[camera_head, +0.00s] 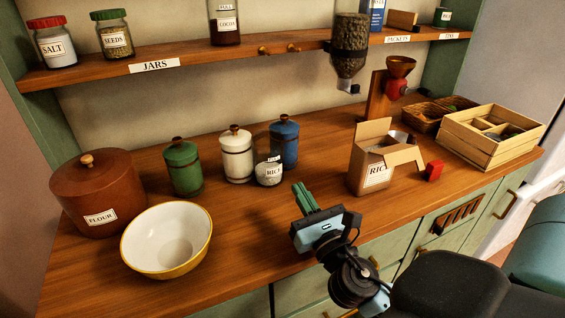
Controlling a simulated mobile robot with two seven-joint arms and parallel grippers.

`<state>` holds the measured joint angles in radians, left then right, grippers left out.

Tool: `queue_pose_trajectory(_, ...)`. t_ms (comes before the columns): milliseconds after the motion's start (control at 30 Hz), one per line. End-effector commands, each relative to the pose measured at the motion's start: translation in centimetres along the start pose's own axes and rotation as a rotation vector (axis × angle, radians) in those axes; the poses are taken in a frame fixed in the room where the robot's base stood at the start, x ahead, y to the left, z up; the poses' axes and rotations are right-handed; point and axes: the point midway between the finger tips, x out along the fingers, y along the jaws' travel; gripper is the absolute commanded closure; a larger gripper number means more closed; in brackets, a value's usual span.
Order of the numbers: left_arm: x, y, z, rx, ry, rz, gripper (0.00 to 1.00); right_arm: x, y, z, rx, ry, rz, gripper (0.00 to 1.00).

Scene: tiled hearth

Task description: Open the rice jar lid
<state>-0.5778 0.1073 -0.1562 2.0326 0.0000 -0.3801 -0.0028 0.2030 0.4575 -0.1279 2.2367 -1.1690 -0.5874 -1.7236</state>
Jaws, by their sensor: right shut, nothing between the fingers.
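The rice jar (269,174) is a small glass jar with pale contents and a RICE label. It stands on the wooden counter in front of the white and blue canisters. A dark lid appears to be on its top, but its details are too small to tell. My right gripper (299,189) is to the right of the jar and nearer the counter's front edge, apart from it. Its green fingers are shut and hold nothing. My left gripper is not in view.
A bowl (150,262) and flour canister (97,192) stand left. An open rice box (362,165), red block (433,171) and wooden crate (474,154) are right. Front-middle counter is clear.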

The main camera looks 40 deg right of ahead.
Motion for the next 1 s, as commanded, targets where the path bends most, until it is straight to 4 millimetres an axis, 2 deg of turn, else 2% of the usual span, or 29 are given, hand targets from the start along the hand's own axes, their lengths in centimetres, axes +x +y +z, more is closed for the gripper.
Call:
queue_pose_trajectory(167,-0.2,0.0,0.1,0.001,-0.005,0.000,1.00,1.6,0.0,0.2,0.000,-0.003,0.000,1.00)
queue_pose_trajectory(400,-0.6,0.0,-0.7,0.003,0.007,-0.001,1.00,5.8,0.0,0.3,0.002,-0.005,-0.001,1.00)
queue_pose_trajectory(600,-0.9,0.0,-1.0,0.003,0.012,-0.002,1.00,8.5,0.0,0.1,0.003,-0.002,0.000,1.00)
queue_pose_trajectory(800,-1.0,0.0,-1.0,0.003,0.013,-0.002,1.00,9.8,0.0,0.0,0.002,-0.001,0.000,1.00)
queue_pose_trajectory(1000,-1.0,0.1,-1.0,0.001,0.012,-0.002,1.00,9.9,0.0,-0.1,0.002,0.001,0.001,1.00)
